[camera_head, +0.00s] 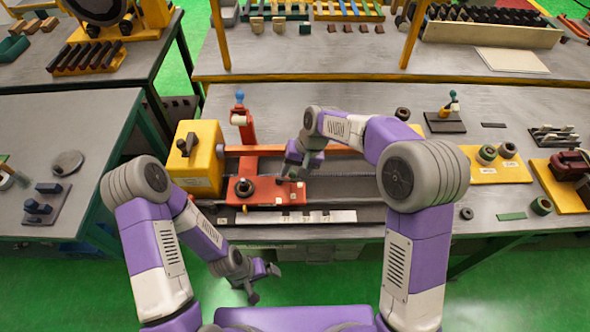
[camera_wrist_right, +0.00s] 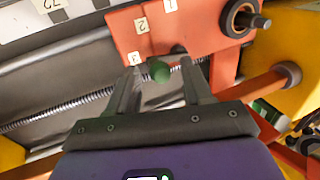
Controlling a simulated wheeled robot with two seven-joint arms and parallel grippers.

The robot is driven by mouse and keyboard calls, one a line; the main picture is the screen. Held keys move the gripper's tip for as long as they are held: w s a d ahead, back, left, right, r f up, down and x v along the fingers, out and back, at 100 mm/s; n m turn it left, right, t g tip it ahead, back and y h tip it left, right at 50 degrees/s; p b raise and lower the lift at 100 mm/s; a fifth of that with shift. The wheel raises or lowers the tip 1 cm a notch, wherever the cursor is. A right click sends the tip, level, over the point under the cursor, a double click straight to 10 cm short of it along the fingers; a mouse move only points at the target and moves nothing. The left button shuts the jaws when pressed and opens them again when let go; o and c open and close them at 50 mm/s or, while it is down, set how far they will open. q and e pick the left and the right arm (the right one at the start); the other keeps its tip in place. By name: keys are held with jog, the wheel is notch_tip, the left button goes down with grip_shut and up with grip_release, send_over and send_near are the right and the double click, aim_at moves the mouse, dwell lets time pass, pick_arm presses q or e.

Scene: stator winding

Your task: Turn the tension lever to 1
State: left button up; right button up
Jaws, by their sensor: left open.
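The red carriage (camera_head: 262,198) of the winding machine carries small white labels. In the right wrist view its red plate (camera_wrist_right: 195,22) shows the labels 1 (camera_wrist_right: 170,5), 2 (camera_wrist_right: 141,26) and 3 (camera_wrist_right: 134,58). The tension lever's green knob (camera_wrist_right: 159,71) is beside label 3. My right gripper (camera_wrist_right: 162,78) is open, its two fingers on either side of the knob with gaps visible. In the head view my right gripper (camera_head: 294,170) is over the carriage's right end and hides the lever. My left gripper (camera_head: 264,284) is open and empty, low in front of the bench.
A black knob (camera_head: 244,187) rises from the carriage's left part, and shows as a round dark knob (camera_wrist_right: 240,18) in the wrist view. A yellow housing (camera_head: 200,158) stands left. A threaded rod (camera_wrist_right: 60,110) runs alongside. Several parts lie on the bench at right.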

aim_at(279, 196)
grip_shut()
